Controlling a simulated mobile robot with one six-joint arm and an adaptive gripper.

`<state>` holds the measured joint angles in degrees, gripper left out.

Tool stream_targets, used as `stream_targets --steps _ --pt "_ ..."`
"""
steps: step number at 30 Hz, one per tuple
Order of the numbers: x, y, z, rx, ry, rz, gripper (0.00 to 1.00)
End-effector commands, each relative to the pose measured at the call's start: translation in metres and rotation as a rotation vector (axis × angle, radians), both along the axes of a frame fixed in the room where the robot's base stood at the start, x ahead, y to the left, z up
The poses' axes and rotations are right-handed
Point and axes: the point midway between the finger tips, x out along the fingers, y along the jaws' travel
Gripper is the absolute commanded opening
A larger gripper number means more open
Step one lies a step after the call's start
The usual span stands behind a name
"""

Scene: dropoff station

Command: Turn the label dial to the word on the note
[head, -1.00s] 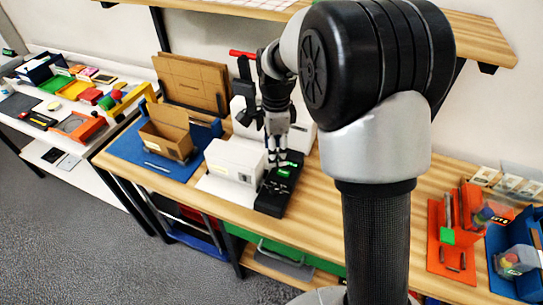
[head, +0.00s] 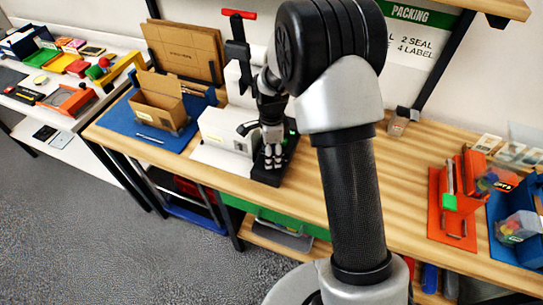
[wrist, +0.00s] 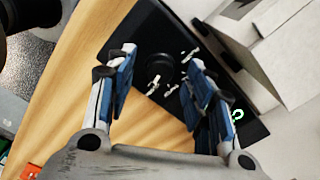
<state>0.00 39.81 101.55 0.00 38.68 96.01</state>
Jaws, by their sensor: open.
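The label dial (wrist: 158,68) is a dark round knob with a white mark on a black panel box (wrist: 150,30) in the wrist view. Small white labels, too small to read, lie around it. My gripper (wrist: 153,60) is open, with one finger on each side of the dial; I cannot tell whether they touch it. A green lit sign (wrist: 237,115) glows on the panel, partly beside the right finger. In the head view my gripper (head: 272,162) is over the black box (head: 268,178) and hides the dial. I cannot make out a note with a word.
A white machine (head: 226,130) stands just left of the black box. An open cardboard box (head: 160,100) is on a blue mat farther left. Orange and blue holders (head: 440,215) stand at the right.

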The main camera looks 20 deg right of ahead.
Motion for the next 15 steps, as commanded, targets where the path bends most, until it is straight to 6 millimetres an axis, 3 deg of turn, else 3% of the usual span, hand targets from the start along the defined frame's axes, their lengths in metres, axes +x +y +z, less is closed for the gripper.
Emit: stream_targets --steps 12,15 --pt "0.0001 0.0000 -0.0086 0.000 -0.001 0.000 0.48" --pt "0.0001 0.0000 -0.0085 0.000 -0.001 0.000 0.41"
